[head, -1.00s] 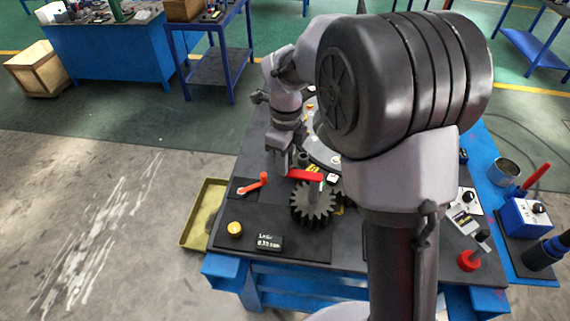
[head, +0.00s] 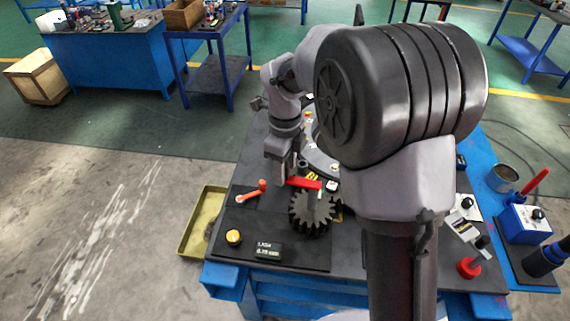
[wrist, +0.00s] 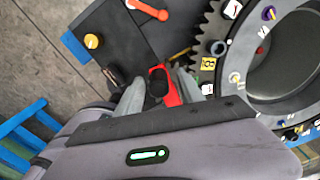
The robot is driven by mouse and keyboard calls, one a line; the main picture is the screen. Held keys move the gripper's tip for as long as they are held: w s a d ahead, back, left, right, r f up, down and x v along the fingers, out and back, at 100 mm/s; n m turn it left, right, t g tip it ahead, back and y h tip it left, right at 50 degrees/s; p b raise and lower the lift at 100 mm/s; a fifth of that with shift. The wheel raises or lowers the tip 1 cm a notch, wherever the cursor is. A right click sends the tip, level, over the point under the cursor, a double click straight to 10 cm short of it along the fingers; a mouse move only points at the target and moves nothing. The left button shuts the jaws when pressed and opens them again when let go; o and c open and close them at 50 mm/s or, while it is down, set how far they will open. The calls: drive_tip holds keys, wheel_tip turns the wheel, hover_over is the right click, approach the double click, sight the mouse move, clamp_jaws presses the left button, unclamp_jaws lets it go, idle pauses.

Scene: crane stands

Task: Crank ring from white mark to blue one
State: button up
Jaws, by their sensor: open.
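The red crank arm (head: 303,183) lies over the dark toothed gear (head: 313,212) on the bench. It also shows in the wrist view (wrist: 171,92), with a dark round knob (wrist: 158,88) at its end. My gripper (wrist: 156,90) is open, with one finger on each side of the knob; I cannot tell whether they touch it. It also shows in the head view (head: 281,176) at the crank's left end. The grey ring (wrist: 235,98) carries several coloured markers, among them a white one (wrist: 232,9) and a blue-purple one (wrist: 268,13). My arm hides much of the ring in the head view.
An orange-red lever (head: 251,192) and a yellow knob (head: 233,237) stand left of the gear, near a small display (head: 268,250). A yellow tray (head: 203,220) lies beyond the bench's left edge. A blue box (head: 525,220) and a tin (head: 503,177) stand at right.

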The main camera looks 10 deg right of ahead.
wheel_tip(320, 180, up, 17)
drive_tip(key=p, duration=0.5)
drive_tip(key=shift+r, duration=0.2)
idle(0.3)
